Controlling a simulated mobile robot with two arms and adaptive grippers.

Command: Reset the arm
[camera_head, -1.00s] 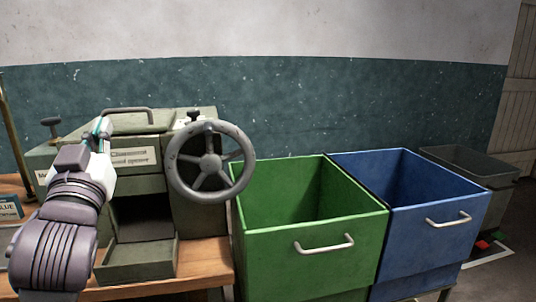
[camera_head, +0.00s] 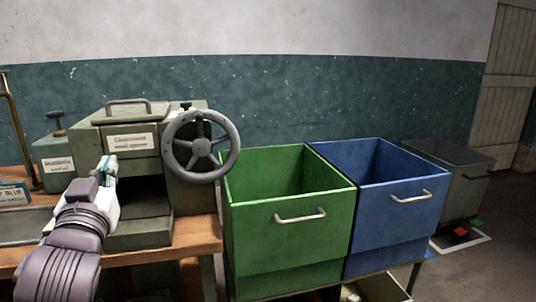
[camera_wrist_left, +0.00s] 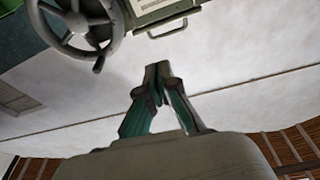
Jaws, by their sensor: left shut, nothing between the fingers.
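My left arm comes in from the lower left of the head view. Its gripper (camera_head: 105,165) is in front of the green-grey machine (camera_head: 128,142), near its left side and below its label. In the left wrist view the gripper's fingers (camera_wrist_left: 158,75) come together at the tips and are shut with nothing held. The machine has a handwheel (camera_head: 200,146) on its right side and a dark open slot low at its front. The handwheel also shows at the top left of the left wrist view (camera_wrist_left: 80,25). My right gripper is not in view.
The machine stands on a wooden bench (camera_head: 205,232). A green bin (camera_head: 285,240) and a blue bin (camera_head: 400,215) stand right of it, with a grey bin (camera_head: 470,190) beyond.

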